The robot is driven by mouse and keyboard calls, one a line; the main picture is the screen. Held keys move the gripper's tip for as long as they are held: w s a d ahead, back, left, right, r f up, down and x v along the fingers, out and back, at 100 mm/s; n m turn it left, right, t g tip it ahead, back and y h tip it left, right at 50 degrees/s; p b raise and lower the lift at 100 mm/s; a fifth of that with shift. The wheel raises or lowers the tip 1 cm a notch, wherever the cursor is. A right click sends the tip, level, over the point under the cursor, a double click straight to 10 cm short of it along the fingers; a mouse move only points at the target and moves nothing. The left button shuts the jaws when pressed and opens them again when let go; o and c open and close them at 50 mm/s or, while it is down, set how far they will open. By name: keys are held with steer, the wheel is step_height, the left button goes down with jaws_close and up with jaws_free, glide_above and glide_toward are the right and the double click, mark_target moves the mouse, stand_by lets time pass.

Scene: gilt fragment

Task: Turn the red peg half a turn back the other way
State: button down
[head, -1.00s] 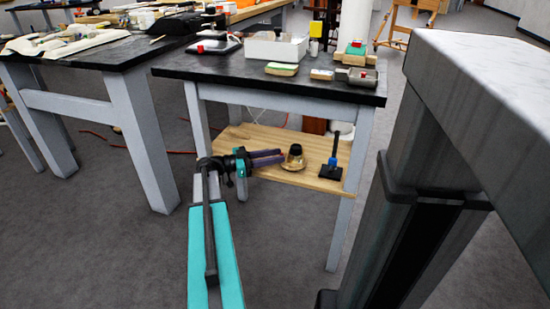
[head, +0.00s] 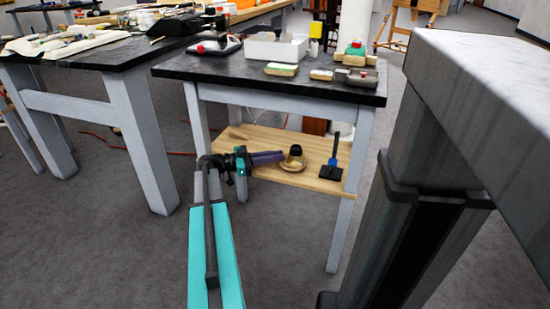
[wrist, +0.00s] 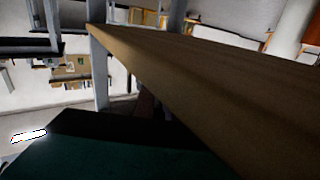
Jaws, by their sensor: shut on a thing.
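My gripper (head: 280,156) reaches in from the left over the low wooden shelf (head: 318,178) under the dark-topped table. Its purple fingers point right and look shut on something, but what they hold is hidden. I cannot make out the red peg for certain in either view. A brass-coloured dish with a black knob (head: 294,161) lies just beyond the fingertips; I cannot tell if they touch. In the wrist view the shelf's wooden edge (wrist: 220,85) fills the right side, and a dark green surface covers the bottom.
A black-based stand with a blue part (head: 331,168) is on the shelf's right. The dark tabletop (head: 225,70) above carries a white box (head: 276,47), a green-topped block (head: 281,69) and small red-marked items. A grey-and-marble table (head: 490,90) stands close at right.

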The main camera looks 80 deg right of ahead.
steer(key=shift+d+y, duration=0.1)
steer(key=shift+y, duration=0.2)
steer(key=c, duration=1.8)
jaws_free()
steer(key=shift+w, duration=0.1)
steer(key=p+v, duration=0.3)
steer(key=v, duration=1)
steer(key=shift+w, duration=0.3)
steer(key=shift+f, duration=0.15)
